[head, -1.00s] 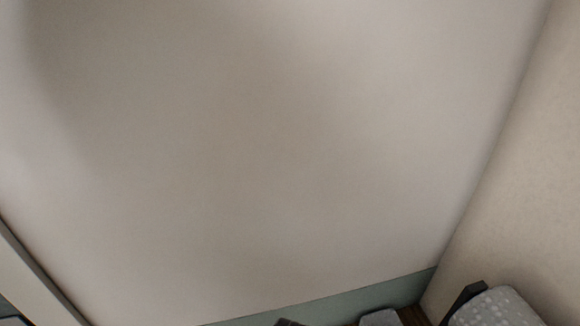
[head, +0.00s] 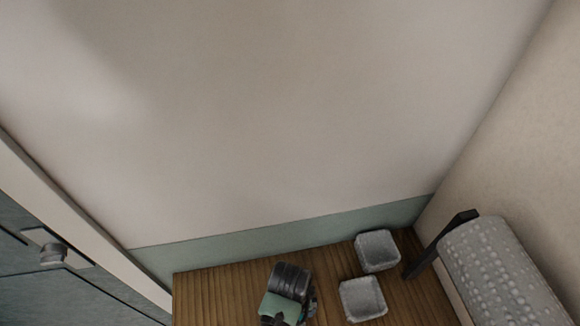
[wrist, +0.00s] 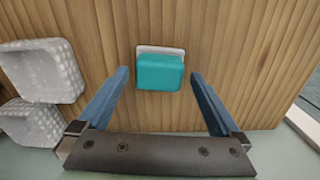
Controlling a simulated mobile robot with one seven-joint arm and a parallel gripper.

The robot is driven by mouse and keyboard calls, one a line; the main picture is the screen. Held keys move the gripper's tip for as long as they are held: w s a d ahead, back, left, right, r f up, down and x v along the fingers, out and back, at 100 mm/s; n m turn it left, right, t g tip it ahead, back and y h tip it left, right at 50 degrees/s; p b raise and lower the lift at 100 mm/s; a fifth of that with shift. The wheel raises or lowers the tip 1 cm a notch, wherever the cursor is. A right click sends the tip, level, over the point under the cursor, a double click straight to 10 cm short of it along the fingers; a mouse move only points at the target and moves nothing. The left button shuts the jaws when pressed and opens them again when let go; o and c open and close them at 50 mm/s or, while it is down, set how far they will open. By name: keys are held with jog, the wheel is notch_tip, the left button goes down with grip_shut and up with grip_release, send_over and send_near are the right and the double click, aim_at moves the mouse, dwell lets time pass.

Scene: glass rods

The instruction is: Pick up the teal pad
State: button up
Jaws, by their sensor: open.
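The teal pad (wrist: 159,77) shows in the wrist view, a rounded block with a pale grey-white edge along its top side. It is against the wood-grain surface, near the middle of the picture. My gripper (wrist: 160,73) is open, with one blue finger to the left of the pad and one to the right. Gaps show between the pad and both fingers, and nothing is held. I cannot tell the remaining depth to the pad. In the head view my gripper and arm end (head: 289,284) are over the wooden tabletop, and I cannot make out the pad there.
Two pale speckled trays (head: 376,250) (head: 363,298) are on the wooden table (head: 212,288), right of my arm. A grey dotted roll-like object (head: 500,270) with a dark bracket is at the right wall. A door (head: 50,285) is at left. The table's left part is clear.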

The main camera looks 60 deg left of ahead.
jog(key=shift+f, duration=0.9)
jog(key=c, duration=1.3)
notch_tip(320, 180, up, 10)
jog(key=shift+r+b, duration=0.1)
jog(key=shift+b, duration=0.25)
jog(key=shift+c, duration=0.2)
jog(key=o, duration=0.7)
jog(key=c, duration=0.4)
jog(key=shift+c, duration=0.4)
